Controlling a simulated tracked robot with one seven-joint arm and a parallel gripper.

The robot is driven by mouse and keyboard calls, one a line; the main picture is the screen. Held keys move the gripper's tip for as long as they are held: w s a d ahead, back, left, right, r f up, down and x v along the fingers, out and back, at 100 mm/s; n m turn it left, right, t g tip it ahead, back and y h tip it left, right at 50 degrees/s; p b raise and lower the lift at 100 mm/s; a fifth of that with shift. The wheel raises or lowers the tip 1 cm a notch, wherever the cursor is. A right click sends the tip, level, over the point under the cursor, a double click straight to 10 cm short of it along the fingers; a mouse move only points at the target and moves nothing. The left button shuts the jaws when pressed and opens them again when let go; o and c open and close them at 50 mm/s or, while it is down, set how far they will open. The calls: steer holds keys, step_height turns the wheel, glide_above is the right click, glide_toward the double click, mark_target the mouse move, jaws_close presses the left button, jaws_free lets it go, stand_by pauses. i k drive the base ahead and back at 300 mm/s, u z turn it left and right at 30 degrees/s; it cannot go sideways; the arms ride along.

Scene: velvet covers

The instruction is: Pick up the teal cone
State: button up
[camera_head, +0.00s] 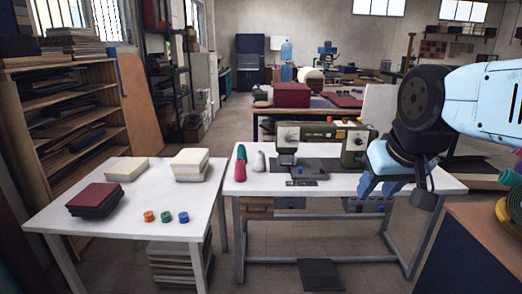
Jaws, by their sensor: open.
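The teal cone (241,152) stands upright on the left end of the sewing table (320,186). A pink cone (240,172) stands in front of it and hides its lower part. A white cone (259,162) stands just to the right. My gripper (394,194) hangs over the right end of the sewing table, far to the right of the cones. It is open, and I see nothing between its fingers.
A green sewing machine (352,146) stands between the cones and my gripper. A separate white table (125,222) at left bears fabric stacks and several small coloured spools. A gap separates the two tables.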

mark_target(241, 150)
steer(key=i, duration=1.1)
steer(key=u, duration=0.6)
steer(key=i, duration=0.45)
steer(key=u, duration=0.35)
steer(key=k, duration=0.9)
steer(key=u, duration=0.2)
steer(key=i, duration=0.9)
steer(key=z, duration=0.1)
